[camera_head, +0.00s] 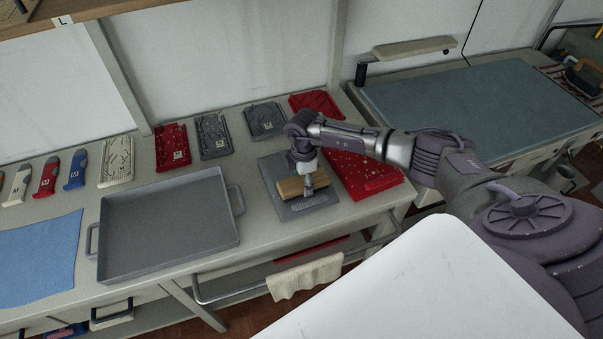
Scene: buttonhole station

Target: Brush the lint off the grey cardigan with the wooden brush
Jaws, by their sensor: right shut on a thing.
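A grey cardigan (272,168) lies folded flat on the grey worktable, near its front edge. The wooden brush (290,187) is a light brown block over the middle of this cardigan. My right gripper (309,183) comes down from above and is shut on the brush. The brush seems to rest on the cloth, but I cannot tell whether it touches. The brush and gripper hide the middle of the cardigan. A paler patch shows near its front edge. My left gripper is out of view.
A speckled red garment (358,173) lies close on the right, partly under my right arm. An empty grey tray (172,222) stands on the left. Grey garments (213,136), red ones and a cream one (116,160) line the back. A cloth (304,277) hangs on the front rail.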

